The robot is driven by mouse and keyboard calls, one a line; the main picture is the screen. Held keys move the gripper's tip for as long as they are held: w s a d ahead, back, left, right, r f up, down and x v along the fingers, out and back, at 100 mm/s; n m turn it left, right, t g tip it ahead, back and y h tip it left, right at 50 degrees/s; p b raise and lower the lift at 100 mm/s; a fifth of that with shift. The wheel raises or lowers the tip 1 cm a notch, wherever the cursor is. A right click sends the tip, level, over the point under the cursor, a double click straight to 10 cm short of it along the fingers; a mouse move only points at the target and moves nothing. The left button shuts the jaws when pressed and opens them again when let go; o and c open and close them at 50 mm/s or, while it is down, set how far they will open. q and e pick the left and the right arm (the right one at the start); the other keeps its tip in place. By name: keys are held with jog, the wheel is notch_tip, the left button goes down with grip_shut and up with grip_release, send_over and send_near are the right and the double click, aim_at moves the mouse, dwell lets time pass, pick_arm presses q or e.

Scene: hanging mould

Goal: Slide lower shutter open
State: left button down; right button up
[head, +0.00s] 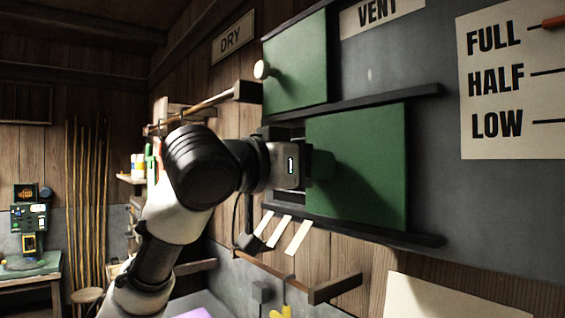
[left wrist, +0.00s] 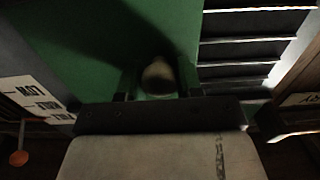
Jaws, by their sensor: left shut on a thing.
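The lower shutter (head: 372,160) is a flat green panel between two dark horizontal rails, and it fills much of the left wrist view (left wrist: 70,50). Its pale round knob (left wrist: 158,77) sits between my left fingers in the left wrist view; in the head view the gripper hides it. My left gripper (head: 318,163) is shut on this knob at the panel's left side. Dark slats (left wrist: 240,50) of the vent opening lie bare beside the panel in the left wrist view. My right gripper is in neither view.
The upper green shutter (head: 297,65) has its own pale knob (head: 261,69) just above my left wrist. The lower rail (head: 375,232) runs under the panel. A FULL/HALF/LOW sign (head: 510,85) is at the right. A wooden bar (head: 335,288) juts out below.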

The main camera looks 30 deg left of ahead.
aim_at(344, 165)
pick_arm(q)
jog(key=d, duration=0.1)
jog(key=s+d, duration=0.1)
jog(key=d, duration=0.1)
jog(key=shift+s+d, duration=0.2)
jog(key=shift+f, duration=0.1)
jog(key=c, duration=1)
grip_release()
jog(key=shift+o, duration=1.1)
jog(key=shift+d, duration=0.2)
